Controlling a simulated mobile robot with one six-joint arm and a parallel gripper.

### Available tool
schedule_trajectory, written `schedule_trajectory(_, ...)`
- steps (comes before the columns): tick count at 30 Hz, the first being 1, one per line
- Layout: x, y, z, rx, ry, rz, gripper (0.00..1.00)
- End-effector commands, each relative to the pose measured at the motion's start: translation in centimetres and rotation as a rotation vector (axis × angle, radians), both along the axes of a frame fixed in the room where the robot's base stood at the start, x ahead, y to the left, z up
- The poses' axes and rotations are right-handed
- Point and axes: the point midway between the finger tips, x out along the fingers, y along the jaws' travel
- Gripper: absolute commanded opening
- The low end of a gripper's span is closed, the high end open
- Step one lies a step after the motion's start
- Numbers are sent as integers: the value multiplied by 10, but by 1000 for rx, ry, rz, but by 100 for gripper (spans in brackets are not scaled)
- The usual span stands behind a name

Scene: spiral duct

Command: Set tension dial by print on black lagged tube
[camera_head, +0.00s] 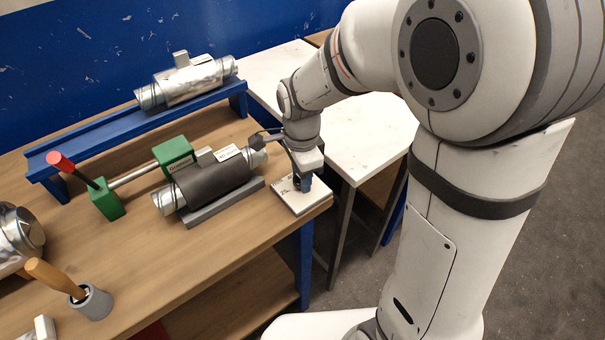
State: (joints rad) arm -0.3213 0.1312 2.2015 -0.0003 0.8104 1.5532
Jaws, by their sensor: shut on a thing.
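The black lagged tube (215,184) lies on a grey cradle on the wooden bench, with bare metal ends showing. A small pale plate (230,153) sits at its far side; any print is too small to read. A white square base (299,203) with faint dark marks lies at the bench's right corner. My gripper (303,184) points down over this base and is shut on what looks like the tension dial's knob. The fingers hide most of the knob, and its setting cannot be read.
A green clamp (174,155) with a rod and red-tipped lever stands behind the black tube. A silver tube (195,82) rests on a blue raised rail (130,130). A grey cup (93,303) holds a wooden handle. A white table (345,110) adjoins the bench's right side.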

Motion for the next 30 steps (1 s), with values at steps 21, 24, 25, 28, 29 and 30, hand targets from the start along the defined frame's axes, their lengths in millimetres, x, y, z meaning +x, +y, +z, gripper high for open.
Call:
schedule_trajectory(21,1,1,1,2,-5,-7,55)
schedule_trajectory(24,1,1,1,1,-4,-7,55)
schedule_trajectory(25,1,1,1,1,-4,-7,55)
schedule_trajectory(28,1,1,1,1,-3,-7,55)
schedule_trajectory(29,1,1,2,1,-3,-7,55)
schedule_trajectory(30,1,1,4,1,-4,-7,55)
